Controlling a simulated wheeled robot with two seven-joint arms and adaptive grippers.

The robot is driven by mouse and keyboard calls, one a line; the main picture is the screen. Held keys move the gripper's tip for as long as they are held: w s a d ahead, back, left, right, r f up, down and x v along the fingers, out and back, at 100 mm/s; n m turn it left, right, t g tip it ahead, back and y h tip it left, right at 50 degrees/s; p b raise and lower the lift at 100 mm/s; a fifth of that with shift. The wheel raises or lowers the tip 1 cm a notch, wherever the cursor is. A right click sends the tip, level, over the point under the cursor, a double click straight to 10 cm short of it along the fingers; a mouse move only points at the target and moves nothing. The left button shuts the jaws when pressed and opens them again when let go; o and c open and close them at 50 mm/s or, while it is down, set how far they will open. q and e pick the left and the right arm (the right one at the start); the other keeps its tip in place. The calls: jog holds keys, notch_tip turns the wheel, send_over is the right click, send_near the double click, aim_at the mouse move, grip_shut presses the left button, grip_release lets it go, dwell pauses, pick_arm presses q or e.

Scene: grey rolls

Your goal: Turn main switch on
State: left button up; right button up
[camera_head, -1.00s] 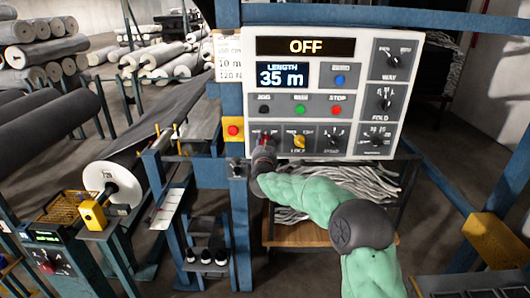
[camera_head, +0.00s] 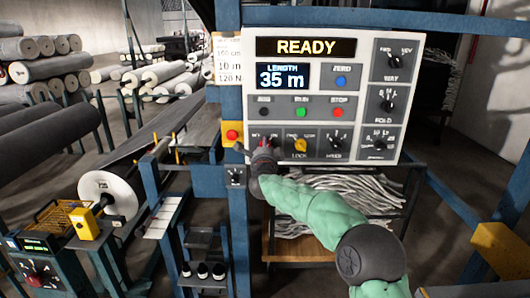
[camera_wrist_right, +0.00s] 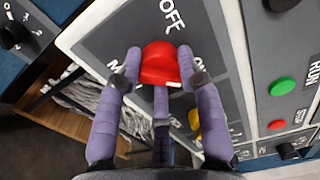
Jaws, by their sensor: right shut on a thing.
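The control panel (camera_head: 420,75) faces me, and its upper display (camera_head: 306,47) reads READY. The red main switch knob (camera_head: 266,142) is at the panel's lower left, mostly covered by my right gripper (camera_head: 264,155). In the right wrist view the red knob (camera_wrist_right: 160,62) sits between the fingers of my right gripper (camera_wrist_right: 160,75), which are shut on it. The word OFF shows just above the knob there; other lettering is partly hidden by the fingers. My left gripper is not in view.
The yellow lock knob (camera_head: 300,146) is right of the red knob, with a black speed knob (camera_head: 336,143) beyond it. Green RUN (camera_head: 301,112) and red STOP (camera_head: 338,112) buttons sit above. A yellow box with a red button (camera_head: 232,134) is on the post at left.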

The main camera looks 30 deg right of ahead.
dwell(0.3)
jog(key=o, duration=1.1)
jog(key=shift+o, duration=0.2)
jog(key=v, duration=1.2)
